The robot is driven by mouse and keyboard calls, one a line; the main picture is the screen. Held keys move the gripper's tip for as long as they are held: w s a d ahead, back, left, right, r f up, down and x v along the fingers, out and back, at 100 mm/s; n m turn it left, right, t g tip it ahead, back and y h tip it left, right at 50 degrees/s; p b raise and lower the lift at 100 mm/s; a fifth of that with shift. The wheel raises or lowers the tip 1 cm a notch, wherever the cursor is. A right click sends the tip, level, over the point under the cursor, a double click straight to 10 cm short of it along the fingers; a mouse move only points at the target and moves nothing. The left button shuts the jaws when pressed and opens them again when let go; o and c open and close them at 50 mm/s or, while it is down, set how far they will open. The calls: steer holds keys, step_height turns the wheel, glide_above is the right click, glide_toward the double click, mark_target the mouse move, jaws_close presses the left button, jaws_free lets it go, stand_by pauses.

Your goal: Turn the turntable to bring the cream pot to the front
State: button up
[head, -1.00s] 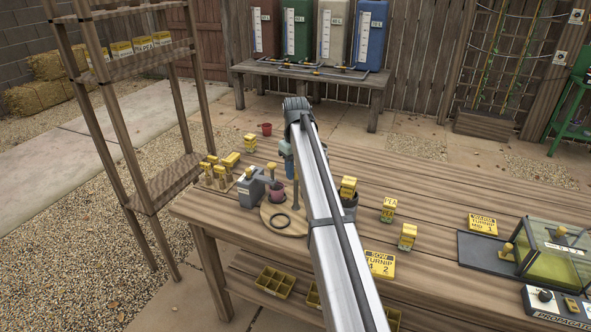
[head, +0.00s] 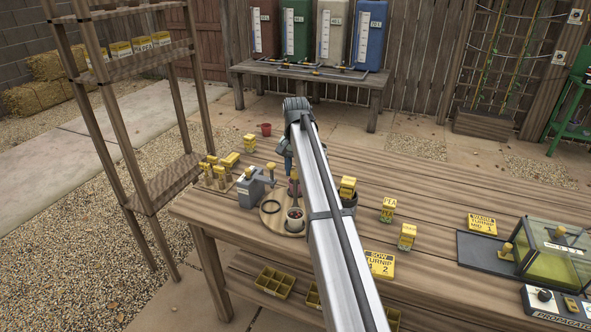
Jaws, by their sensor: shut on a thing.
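The turntable (head: 268,221) is a round wooden disc on the bench, partly covered by my arm. The cream pot (head: 294,221), with dark filling, stands on its front edge, just left of my arm. A dark ring (head: 271,207) lies on its left part. A reddish pot (head: 293,188) shows at its back, beside my arm. My gripper (head: 291,169) reaches down at the back of the turntable, its fingertips mostly hidden. It appears shut on a yellow-topped peg there; the contact itself is not clear.
A grey device with a yellow knob (head: 250,190) stands close left of the turntable. Yellow-topped pieces (head: 220,176) stand farther left. A dark pot with a yellow block (head: 348,188) is close right of my arm.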

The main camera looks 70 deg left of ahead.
steer(key=shift+m, duration=1.8)
steer(key=o, duration=1)
steer(key=shift+o, duration=0.2)
step_height(320, 180, up, 14)
steer(key=shift+w+f, duration=0.1)
